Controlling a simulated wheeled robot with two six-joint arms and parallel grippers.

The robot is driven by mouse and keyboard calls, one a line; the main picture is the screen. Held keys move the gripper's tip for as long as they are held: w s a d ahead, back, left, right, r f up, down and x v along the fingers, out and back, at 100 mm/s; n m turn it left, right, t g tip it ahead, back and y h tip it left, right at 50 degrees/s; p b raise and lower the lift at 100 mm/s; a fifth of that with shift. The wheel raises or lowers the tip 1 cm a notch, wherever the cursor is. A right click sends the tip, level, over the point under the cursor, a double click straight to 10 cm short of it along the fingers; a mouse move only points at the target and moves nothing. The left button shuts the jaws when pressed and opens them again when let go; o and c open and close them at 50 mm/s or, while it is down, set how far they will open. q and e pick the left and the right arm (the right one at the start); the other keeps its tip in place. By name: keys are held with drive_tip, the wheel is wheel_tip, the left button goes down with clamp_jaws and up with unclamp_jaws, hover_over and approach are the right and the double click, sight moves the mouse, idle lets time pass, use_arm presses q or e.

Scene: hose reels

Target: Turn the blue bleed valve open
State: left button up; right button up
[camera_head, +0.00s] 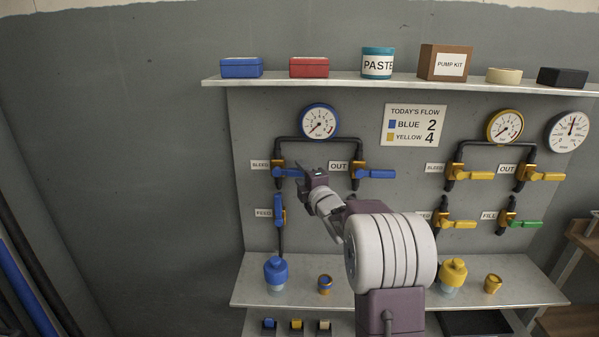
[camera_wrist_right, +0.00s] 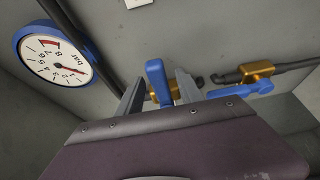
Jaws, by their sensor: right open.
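The blue bleed valve (camera_head: 284,172) is on the wall panel beside the left BLEED label. Its lever lies level, pointing right from a brass body on the dark pipe. My right gripper (camera_head: 304,176) is at the lever's free end and partly covers it. In the right wrist view my right gripper (camera_wrist_right: 160,93) is open, with a blue lever (camera_wrist_right: 157,80) between its two fingers. The lever looks nearer the left finger; I cannot tell whether they touch. My left gripper is not in view.
A blue OUT valve (camera_head: 375,174) is to the right, and a blue FEED valve (camera_head: 279,212) with an upright lever is below. A blue-rimmed gauge (camera_head: 319,121) is above. A shelf (camera_head: 390,85) runs overhead. Yellow-handled valves (camera_head: 470,175) are further right.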

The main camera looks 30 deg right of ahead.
drive_tip(key=shift+w, duration=0.75)
clamp_jaws()
idle(0.9)
